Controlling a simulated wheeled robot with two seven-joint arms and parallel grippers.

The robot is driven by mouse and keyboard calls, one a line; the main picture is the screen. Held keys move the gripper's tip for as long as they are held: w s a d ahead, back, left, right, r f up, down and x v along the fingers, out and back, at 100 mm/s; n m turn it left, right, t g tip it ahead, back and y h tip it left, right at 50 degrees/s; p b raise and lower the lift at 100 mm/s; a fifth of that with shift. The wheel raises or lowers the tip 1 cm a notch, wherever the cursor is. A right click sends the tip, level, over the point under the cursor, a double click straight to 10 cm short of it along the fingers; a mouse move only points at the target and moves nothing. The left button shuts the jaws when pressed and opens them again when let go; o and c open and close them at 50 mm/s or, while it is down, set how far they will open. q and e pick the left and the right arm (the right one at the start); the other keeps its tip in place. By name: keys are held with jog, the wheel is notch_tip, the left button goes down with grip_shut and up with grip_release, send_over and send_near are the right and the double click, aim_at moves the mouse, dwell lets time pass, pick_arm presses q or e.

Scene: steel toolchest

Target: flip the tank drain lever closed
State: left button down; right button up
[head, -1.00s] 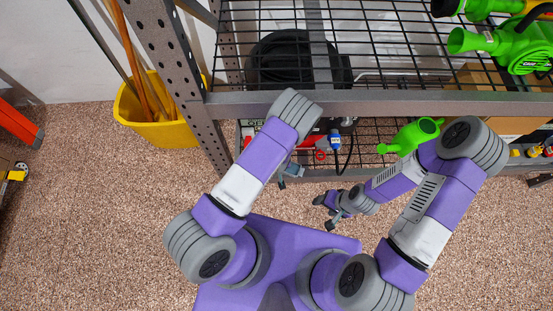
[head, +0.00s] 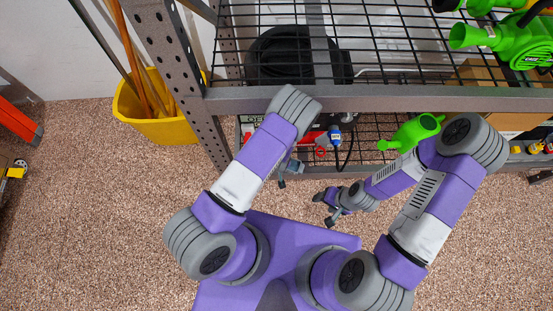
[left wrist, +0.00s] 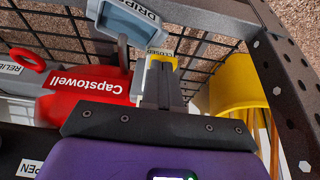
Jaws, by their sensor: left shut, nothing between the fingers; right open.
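The red tank (left wrist: 85,100), lettered Capstowell, lies on the low wire shelf; part of it shows in the head view (head: 311,137). A CLOSED label (left wrist: 160,52) is just beyond my left fingertips, and an OPEN label (left wrist: 30,168) is at the lower left. A small yellow part (left wrist: 164,62) shows at the fingertips; I cannot tell whether it is the drain lever or whether they touch. My left gripper (left wrist: 162,75) is shut and empty beside the tank's end; my left arm partly covers this area in the head view. My right gripper (head: 332,208) is open and empty, in front of the shelf.
A grey-framed DRIP tray (left wrist: 122,22) stands near the fingertips. A red ring (left wrist: 27,59) sits by the RELIEF label. The perforated rack post (head: 180,80) and shelf beam (head: 400,100) are close.

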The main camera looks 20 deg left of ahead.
pick_arm(q)
jog(key=f+b, duration=0.1)
jog(key=s+f, duration=0.1)
jog(key=s+f+b, duration=0.1)
jog(key=shift+d+f+b, duration=0.25)
jog(key=shift+f+b, duration=0.05)
dwell(0.3)
jog(key=shift+r, duration=0.1)
jog(key=shift+r+p, duration=0.6)
jog(key=shift+r, duration=0.1)
